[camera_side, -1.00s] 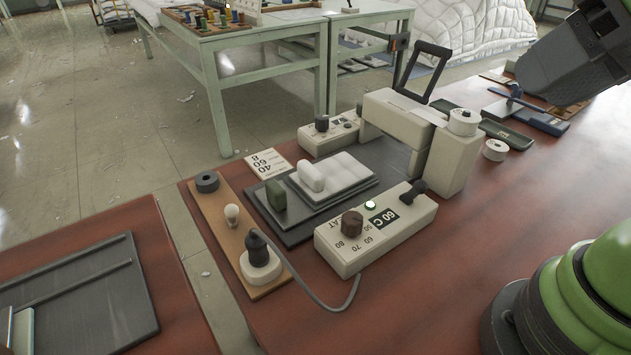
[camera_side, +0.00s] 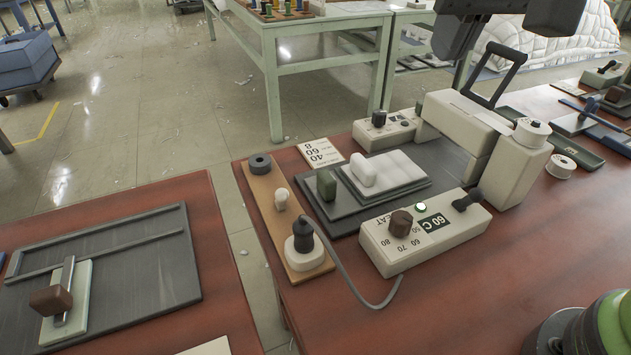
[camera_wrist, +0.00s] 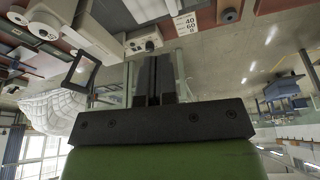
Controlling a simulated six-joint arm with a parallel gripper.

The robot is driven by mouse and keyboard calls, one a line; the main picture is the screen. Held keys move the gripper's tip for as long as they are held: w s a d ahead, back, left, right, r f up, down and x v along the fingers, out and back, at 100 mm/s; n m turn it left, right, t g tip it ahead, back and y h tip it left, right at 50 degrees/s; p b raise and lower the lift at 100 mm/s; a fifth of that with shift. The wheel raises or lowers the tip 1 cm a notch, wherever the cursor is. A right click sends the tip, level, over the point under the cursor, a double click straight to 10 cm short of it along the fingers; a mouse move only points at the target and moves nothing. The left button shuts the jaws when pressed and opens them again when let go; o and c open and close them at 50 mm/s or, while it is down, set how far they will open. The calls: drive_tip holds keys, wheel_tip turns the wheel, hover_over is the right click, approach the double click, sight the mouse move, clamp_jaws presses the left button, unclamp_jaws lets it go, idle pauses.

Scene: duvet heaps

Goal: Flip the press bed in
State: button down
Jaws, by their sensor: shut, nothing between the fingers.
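The cream press stands on the red-brown table with its arm (camera_side: 465,115) over the bed's far end. Its black loop handle (camera_side: 497,75) is raised; the handle also shows in the wrist view (camera_wrist: 82,70). The press bed is a dark plate (camera_side: 345,213) with a white pad (camera_side: 405,168), a white knob (camera_side: 370,168) and a green block (camera_side: 326,184). It lies flat, sticking out in front of the arm. My gripper (camera_side: 462,80) is shut and empty, above and behind the press, near the loop handle. Its fingers also show in the wrist view (camera_wrist: 155,62).
A control box (camera_side: 425,232) with a brown dial and dark lever is beside the bed. A wooden strip (camera_side: 270,200) with knobs and a cable (camera_side: 350,285) lies in front. A second table at left holds a dark railed board (camera_side: 130,285).

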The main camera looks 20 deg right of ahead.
drive_tip(key=w+a+f+h, duration=0.2)
drive_tip(key=w+a+f, duration=0.4)
drive_tip(key=a+f, duration=0.1)
drive_tip(key=n+t+h, duration=0.1)
drive_tip(key=h, duration=0.2)
approach(323, 192)
drive_tip(key=v, duration=0.4)
drive_tip(key=shift+s+a, duration=0.2)
drive_tip(key=shift+d, duration=0.1)
drive_tip(key=x, duration=1)
drive_tip(key=shift+w+r, duration=0.1)
drive_tip(key=shift+d, duration=3.85)
